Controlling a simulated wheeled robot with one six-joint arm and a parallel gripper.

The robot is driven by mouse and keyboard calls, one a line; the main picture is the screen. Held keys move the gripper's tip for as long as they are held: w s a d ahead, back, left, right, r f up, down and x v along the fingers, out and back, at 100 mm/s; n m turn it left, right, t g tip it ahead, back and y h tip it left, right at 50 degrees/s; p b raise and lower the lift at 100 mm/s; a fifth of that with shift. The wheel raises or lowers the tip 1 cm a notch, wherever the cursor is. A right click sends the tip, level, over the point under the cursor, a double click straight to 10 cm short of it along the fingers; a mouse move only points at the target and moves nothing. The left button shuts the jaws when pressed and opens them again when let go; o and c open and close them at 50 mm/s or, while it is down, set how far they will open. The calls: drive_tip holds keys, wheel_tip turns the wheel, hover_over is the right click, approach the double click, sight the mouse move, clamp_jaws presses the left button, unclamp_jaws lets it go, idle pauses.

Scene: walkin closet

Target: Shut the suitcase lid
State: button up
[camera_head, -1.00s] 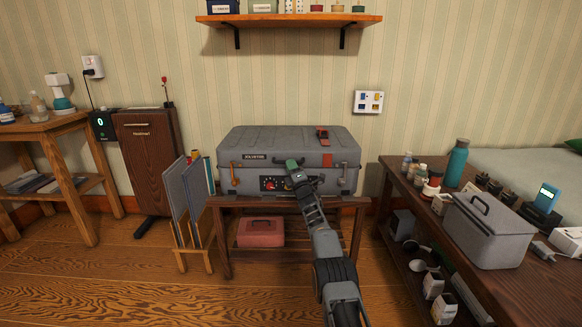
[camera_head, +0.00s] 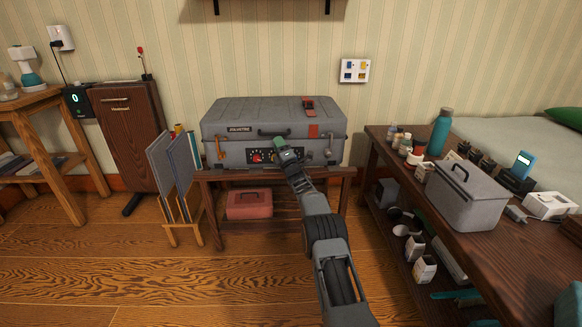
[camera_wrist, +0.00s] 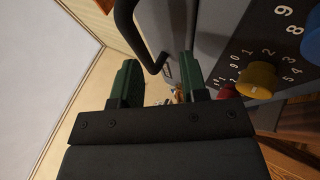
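The grey suitcase (camera_head: 232,152) stands on a low wooden stand in the head view. Its lid (camera_head: 255,111) lies down over the base; I cannot tell whether a small gap is left along the seam. A dark handle (camera_head: 272,133) is on the front, and it shows as a black loop in the wrist view (camera_wrist: 127,22). My gripper (camera_head: 280,142) is at the suitcase's front, just below the handle. In the wrist view its green fingers (camera_wrist: 159,65) are apart with nothing gripped. The handle's lower end is near the fingertips; contact is unclear.
A dial panel (camera_wrist: 262,65) with a yellow knob is close on the right in the wrist view. A red box (camera_head: 249,205) sits on the stand's lower shelf. Upright panels in a rack (camera_head: 172,175) stand left. A cluttered wooden table (camera_head: 412,205) stands right.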

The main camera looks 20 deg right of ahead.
drive_tip(key=p+v, duration=0.3)
drive_tip(key=v, duration=0.9)
drive_tip(key=shift+s+r+p, duration=0.1)
drive_tip(key=shift+r+p, duration=0.15)
drive_tip(key=shift+p, duration=0.05)
drive_tip(key=s+a+r+m+g+h+p, duration=0.1)
drive_tip(key=s+r+m+g+h+p, duration=0.2)
drive_tip(key=r+p, duration=0.5)
drive_tip(key=s+a+r+m+g+p, duration=0.2)
drive_tip(key=r+m+p, duration=0.3)
drive_tip(key=r, duration=0.6)
drive_tip(key=s+a+r+m+g+h+p, duration=0.1)
drive_tip(key=s+r+m+g+h+p, duration=0.15)
drive_tip(key=r+p, duration=0.55)
drive_tip(key=s+a+r+m+g+p, duration=0.2)
drive_tip(key=s+r+m+g+p, duration=0.2)
drive_tip(key=s, duration=0.8)
drive_tip(key=s+a+r+m+g+y+p, duration=0.1)
drive_tip(key=s+a+r+m+g+p, duration=0.2)
drive_tip(key=s+r+p, duration=0.4)
drive_tip(key=s+a+r+m+g+p, duration=0.2)
drive_tip(key=s+r+m+g+p, duration=0.3)
drive_tip(key=s, duration=1.1)
drive_tip(key=shift+s+a+r+p, duration=0.25)
drive_tip(key=shift+s+a+p, duration=0.05)
drive_tip(key=shift+a+p, duration=0.1)
drive_tip(key=shift+w, duration=0.1)
drive_tip(key=shift+c, duration=0.6)
